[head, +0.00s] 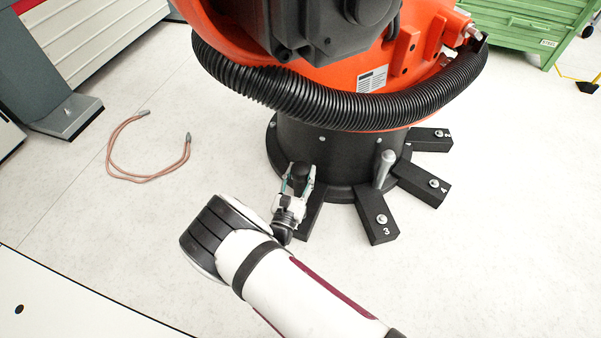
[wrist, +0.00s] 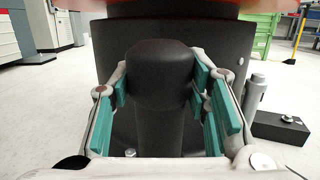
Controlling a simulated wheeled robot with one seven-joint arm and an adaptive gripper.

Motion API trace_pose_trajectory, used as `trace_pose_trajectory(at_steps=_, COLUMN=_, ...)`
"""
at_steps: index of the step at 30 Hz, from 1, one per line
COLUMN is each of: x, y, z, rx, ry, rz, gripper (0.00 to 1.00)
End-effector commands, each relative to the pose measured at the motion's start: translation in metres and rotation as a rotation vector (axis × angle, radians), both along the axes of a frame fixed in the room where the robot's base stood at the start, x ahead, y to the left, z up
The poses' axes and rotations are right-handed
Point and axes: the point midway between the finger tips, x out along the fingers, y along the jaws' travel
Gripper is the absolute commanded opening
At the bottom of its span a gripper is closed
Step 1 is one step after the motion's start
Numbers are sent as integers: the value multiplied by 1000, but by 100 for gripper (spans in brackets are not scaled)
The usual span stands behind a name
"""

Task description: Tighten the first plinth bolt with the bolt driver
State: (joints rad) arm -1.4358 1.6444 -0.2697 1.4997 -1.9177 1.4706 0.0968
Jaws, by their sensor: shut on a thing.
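My gripper (head: 298,184) is shut on a black upright tool, which I take for the bolt driver (wrist: 160,80). The driver has a thick rounded top and a narrower shaft, and stands between the teal finger pads. It also shows as a dark top in the head view (head: 299,171). The gripper is at the front left of the robot's black round plinth (head: 284,150), above a black foot block (head: 313,214). My gripper hides part of this block, and I cannot see its bolt or the driver's lower end.
Foot blocks marked 3 (head: 376,222) and 4 (head: 424,184), and another behind (head: 428,139), carry bolts. A grey cylinder (head: 385,168) stands near block 3. A black ribbed hose (head: 290,95) hangs above. An orange cable (head: 140,178) lies on the floor at left.

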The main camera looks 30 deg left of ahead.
Motion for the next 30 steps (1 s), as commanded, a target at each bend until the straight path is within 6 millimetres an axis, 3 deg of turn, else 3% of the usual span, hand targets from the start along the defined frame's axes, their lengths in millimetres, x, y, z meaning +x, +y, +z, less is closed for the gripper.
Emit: trace_pose_trajectory(at_steps=30, x=1, y=1, z=-10, rx=2, ry=-5, rz=0, gripper=4)
